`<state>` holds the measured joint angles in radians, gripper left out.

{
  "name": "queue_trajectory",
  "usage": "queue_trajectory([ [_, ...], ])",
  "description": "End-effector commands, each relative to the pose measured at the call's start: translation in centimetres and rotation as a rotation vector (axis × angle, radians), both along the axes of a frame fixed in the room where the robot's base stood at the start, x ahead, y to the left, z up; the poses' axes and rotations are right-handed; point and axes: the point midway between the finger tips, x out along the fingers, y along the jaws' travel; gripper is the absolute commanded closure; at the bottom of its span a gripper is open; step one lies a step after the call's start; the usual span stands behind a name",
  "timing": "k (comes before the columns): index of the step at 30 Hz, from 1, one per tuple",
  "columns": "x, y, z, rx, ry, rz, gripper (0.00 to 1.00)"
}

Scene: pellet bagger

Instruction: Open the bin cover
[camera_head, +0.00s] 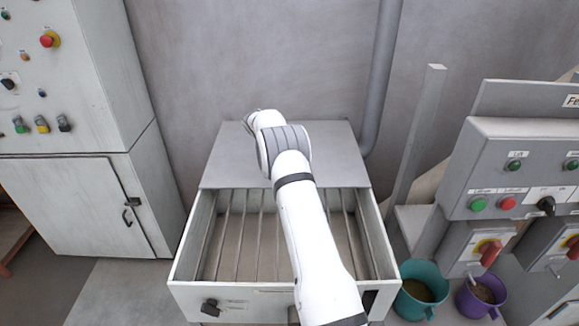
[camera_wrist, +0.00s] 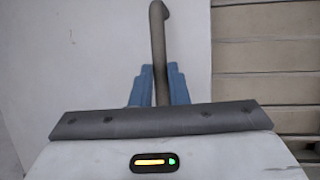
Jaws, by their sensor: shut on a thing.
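The bin (camera_head: 185,265) is a pale open-topped box with several bars across its opening. Its flat grey cover (camera_head: 335,155) lies level at the back, and the front part of the bin is uncovered. In the wrist view, the blue fingers of my gripper (camera_wrist: 159,84) are shut on a grey bent handle (camera_wrist: 158,30). Pale cover surface (camera_wrist: 100,50) lies behind it. In the head view, my arm reaches over the bin to the cover and hides the handle and fingertips.
A white cabinet (camera_head: 70,200) stands on the left. A control panel (camera_head: 525,165) with buttons and red switches is on the right. A teal bucket (camera_head: 405,300) and a purple bucket (camera_head: 470,305) stand right of the bin. A grey post (camera_head: 420,140) rises behind them.

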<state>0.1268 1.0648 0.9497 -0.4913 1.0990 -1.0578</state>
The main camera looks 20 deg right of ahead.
Motion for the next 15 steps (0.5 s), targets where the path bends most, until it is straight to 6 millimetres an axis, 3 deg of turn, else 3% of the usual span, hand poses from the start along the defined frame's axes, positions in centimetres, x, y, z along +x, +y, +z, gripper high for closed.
queue_trajectory([
  [1,0.8,0.8,0.0,0.009,-0.010,0.010,1.00],
  [5,1.4,0.3,0.1,0.010,-0.012,0.009,1.00],
  [15,1.5,-0.8,0.1,0.009,-0.013,-0.003,1.00],
])
